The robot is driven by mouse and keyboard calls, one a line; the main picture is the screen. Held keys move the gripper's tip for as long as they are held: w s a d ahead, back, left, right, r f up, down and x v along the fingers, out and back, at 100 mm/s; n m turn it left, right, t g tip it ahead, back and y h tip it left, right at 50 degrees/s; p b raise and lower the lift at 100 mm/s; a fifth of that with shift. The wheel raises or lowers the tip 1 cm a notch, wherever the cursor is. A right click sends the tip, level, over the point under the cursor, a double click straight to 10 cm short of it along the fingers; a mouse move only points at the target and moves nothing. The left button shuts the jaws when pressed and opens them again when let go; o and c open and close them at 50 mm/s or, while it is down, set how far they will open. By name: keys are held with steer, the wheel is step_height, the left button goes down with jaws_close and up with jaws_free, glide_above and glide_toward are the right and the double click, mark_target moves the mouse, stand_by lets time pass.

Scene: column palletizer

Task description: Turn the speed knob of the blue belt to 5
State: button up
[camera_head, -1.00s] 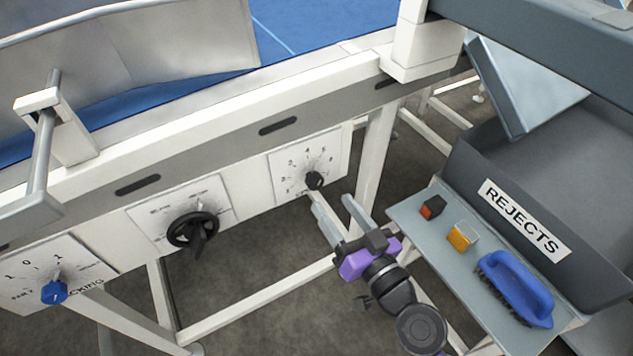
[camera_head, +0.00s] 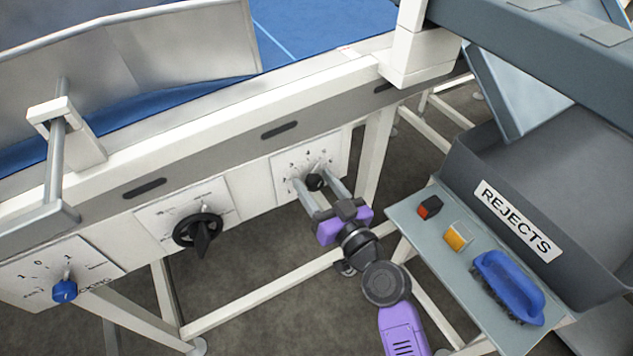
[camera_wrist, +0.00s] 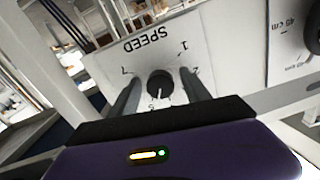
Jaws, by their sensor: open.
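The black speed knob (camera_head: 314,182) sits on a white dial plate (camera_head: 285,165) on the frame of the blue belt (camera_head: 320,25). In the wrist view the knob (camera_wrist: 160,84) shows upside down under the word SPEED. A thin pale line on it points toward the lower edge; the number there is too small to read surely. My gripper (camera_head: 313,177) is open, its two fingers on either side of the knob. In the wrist view the gripper (camera_wrist: 158,88) shows gaps between both fingers and the knob.
Left along the frame are a black handwheel-like knob (camera_head: 198,231) and a blue selector knob (camera_head: 65,291). At the right, a grey shelf (camera_head: 420,235) holds a red-and-black block (camera_head: 429,207), an orange block (camera_head: 458,237) and a blue brush (camera_head: 510,285), beside the REJECTS bin (camera_head: 600,150).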

jaws_close()
steer(key=shift+m+b, duration=0.45)
steer(key=shift+m, duration=0.55)
jaws_free()
